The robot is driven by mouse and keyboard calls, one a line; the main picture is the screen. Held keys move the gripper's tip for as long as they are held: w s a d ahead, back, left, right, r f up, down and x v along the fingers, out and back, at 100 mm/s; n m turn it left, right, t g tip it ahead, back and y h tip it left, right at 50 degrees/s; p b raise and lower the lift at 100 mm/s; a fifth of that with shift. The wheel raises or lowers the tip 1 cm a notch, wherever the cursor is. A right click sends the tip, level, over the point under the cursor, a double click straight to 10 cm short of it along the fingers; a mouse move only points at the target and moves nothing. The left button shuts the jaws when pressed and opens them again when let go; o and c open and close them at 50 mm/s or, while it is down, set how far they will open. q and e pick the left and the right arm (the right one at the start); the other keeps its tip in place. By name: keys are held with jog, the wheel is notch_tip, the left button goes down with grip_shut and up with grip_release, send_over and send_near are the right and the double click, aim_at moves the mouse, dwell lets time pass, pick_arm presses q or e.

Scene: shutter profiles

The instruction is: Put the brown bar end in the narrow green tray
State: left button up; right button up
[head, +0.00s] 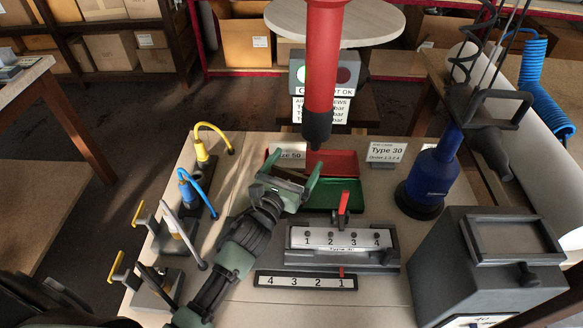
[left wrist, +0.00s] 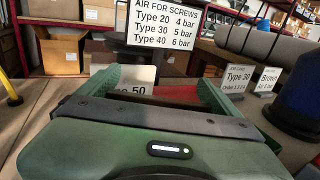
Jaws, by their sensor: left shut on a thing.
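My left gripper (head: 292,168) reaches over the middle of the bench, at the near left side of the trays. Its two green fingers stand well apart, and they also show in the left wrist view (left wrist: 160,88). A green tray (head: 345,194) lies just right of the gripper, in front of a red tray (head: 338,163). The gripper covers the left part of both trays. My right gripper is not in view.
A red cylinder with a black tip (head: 322,70) hangs above the trays. A numbered fixture with a red lever (head: 342,238) stands in front of them. A blue bottle-shaped thing (head: 432,178) and a grey box (head: 487,262) stand right.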

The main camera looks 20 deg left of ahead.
pick_arm(q)
jog(key=shift+w+a+f, duration=0.15)
jog(key=shift+f, duration=0.15)
jog(key=shift+r, duration=0.1)
jog(key=shift+s+d, duration=0.2)
jog(key=o, duration=1.2)
jog(key=shift+a, duration=0.1)
jog(key=shift+c, duration=0.2)
jog(key=shift+r, duration=0.15)
jog(key=s, duration=0.3)
jog(key=s+b, duration=0.1)
jog(key=s, duration=0.3)
jog(key=s+a, duration=0.1)
jog(key=s, duration=0.2)
jog(key=shift+s, duration=0.15)
jog(key=shift+s+a, duration=0.15)
jog(key=shift+s, duration=0.65)
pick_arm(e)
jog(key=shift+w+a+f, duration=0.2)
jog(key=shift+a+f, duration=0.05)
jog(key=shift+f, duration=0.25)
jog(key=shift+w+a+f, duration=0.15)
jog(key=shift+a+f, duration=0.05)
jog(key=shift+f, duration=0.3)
